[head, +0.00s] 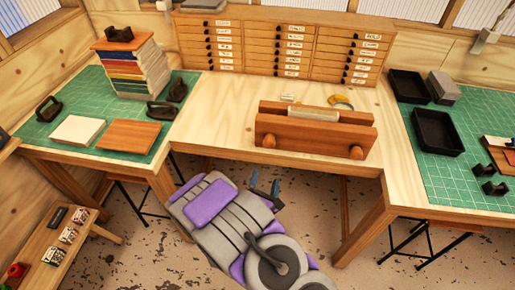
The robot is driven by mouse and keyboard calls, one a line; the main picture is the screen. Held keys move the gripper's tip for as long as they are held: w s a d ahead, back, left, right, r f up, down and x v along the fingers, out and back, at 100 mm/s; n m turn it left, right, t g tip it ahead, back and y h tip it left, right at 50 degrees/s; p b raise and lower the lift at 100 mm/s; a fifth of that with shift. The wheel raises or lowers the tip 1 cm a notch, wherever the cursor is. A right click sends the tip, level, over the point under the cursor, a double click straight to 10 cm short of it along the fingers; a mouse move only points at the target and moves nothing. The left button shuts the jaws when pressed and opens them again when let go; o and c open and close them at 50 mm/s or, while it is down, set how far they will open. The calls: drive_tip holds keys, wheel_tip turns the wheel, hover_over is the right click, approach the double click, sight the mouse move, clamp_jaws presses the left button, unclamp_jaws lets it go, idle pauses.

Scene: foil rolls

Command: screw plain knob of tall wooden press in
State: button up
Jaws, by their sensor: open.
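The wooden press (312,137) stands on the middle wooden table, with two long boards and a pale block (313,114) between them at the top. Two round wooden knobs are on its front face, a left knob (269,141) and a right knob (356,152). I cannot tell which one is plain, or how far either is screwed in. My gripper (265,183) is open and empty, its two blue-tipped fingers apart. It is in front of the table's front edge, below and left of the press, touching neither knob.
A drawer cabinet (285,45) lines the back of the table (215,115). A tape roll (341,102) is behind the press. On the left green mat (95,90) stands a book stack (134,68). Black trays (437,131) are on the right mat. The table left of the press is clear.

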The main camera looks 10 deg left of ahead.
sight(269, 146)
drive_tip(key=shift+n+y, duration=0.3)
drive_tip(key=shift+n, duration=0.1)
drive_tip(key=w+b, duration=0.5)
drive_tip(key=w, duration=1.2)
drive_tip(key=shift+a, duration=0.2)
drive_tip(key=shift+r, duration=0.1)
drive_tip(key=c, duration=1)
drive_tip(key=shift+c, duration=0.2)
drive_tip(key=shift+m, duration=0.4)
